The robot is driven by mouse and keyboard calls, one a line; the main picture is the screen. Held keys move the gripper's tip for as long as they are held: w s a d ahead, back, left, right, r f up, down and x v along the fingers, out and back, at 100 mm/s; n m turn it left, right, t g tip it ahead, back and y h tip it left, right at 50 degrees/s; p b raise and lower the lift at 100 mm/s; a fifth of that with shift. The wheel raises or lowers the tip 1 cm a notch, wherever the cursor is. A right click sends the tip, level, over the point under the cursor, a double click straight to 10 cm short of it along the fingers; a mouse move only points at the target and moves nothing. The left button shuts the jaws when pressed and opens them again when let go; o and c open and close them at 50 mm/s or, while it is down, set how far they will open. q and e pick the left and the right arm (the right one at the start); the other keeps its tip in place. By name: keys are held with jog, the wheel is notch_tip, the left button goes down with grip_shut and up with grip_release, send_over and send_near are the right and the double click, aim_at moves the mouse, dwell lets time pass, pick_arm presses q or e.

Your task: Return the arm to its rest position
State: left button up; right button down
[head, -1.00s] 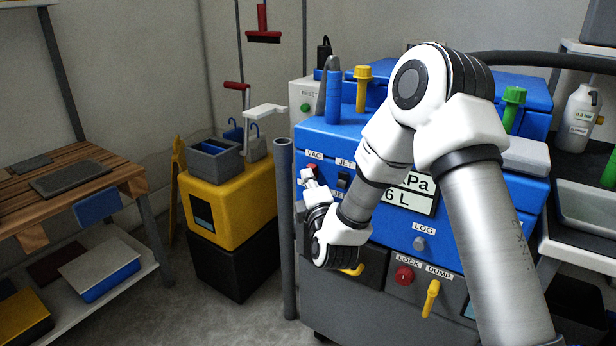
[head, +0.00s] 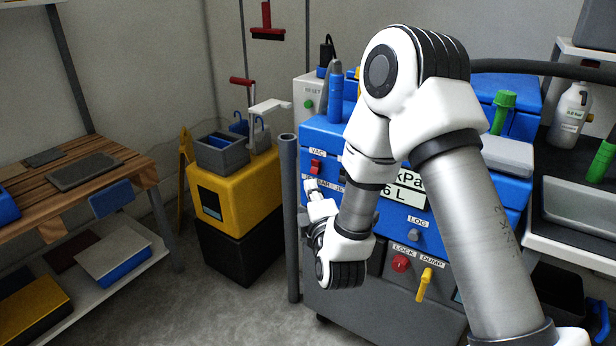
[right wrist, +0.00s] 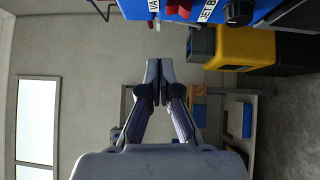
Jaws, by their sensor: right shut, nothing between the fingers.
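My right arm comes in from the lower right in the head view, bent with its elbow high. It stands in front of the blue and grey console (head: 470,225). My right gripper (head: 312,190) points away to the upper left, near the console's left side by the VAC switch (head: 315,167), and is small there. In the right wrist view my right gripper (right wrist: 160,70) has its two fingertips together with nothing between them. Part of the console's display (head: 409,195) is hidden by my arm. My left gripper is not in view.
A grey post (head: 289,220) stands close left of the gripper. Further left is a yellow box (head: 245,195) carrying a grey bin (head: 222,157). A wooden bench (head: 85,185) is at the far left.

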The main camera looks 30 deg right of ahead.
jog(key=s, duration=0.1)
jog(key=s+a+r, duration=0.1)
jog(key=shift+s+a, duration=0.2)
jog(key=shift+s, duration=0.1)
jog(key=shift+f, duration=0.1)
